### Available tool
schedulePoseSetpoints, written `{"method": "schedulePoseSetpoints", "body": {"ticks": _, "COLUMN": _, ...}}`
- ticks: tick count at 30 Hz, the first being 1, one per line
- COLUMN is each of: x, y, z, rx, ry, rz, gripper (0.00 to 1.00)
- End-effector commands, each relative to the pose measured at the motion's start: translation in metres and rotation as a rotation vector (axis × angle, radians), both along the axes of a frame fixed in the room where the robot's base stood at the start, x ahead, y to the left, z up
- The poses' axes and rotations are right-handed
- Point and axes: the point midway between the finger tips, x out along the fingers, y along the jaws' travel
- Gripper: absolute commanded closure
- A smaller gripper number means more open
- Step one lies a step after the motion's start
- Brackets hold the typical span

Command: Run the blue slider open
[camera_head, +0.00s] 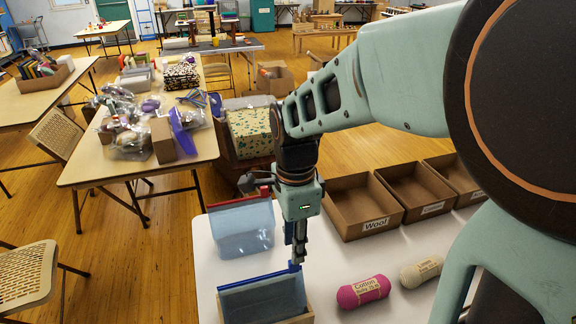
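A clear blue-tinted zip bag (262,301) with a blue zip strip along its top stands in a tan holder near the front of the white table. The blue slider (294,267) sits at the right end of that strip. My gripper (298,261) points down directly over this end, its fingertips at or very close to the slider. The fingers look close together, but I cannot tell whether they grip the slider. A second clear bag (243,235) with a red zip strip (238,201) stands behind, to the left of my gripper.
On the white table (207,262) lie a pink cotton yarn skein (363,291) and a cream skein (421,271), right of the bag. Open cardboard boxes, one labelled Wool (362,206), line the back right. A cluttered folding table (90,165) stands at left.

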Motion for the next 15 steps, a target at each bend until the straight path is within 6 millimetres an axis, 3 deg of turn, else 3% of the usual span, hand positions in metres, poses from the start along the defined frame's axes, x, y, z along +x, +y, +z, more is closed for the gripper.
{"method": "schedulePoseSetpoints", "body": {"ticks": 6, "x": -0.001, "y": 0.000, "z": -0.037, "rx": 0.000, "ry": 0.003, "rz": 0.000, "gripper": 0.72}}
{"method": "schedulePoseSetpoints", "body": {"ticks": 15, "x": 0.000, "y": 0.000, "z": -0.052, "rx": 0.001, "ry": 0.000, "rz": -0.001, "gripper": 0.72}}
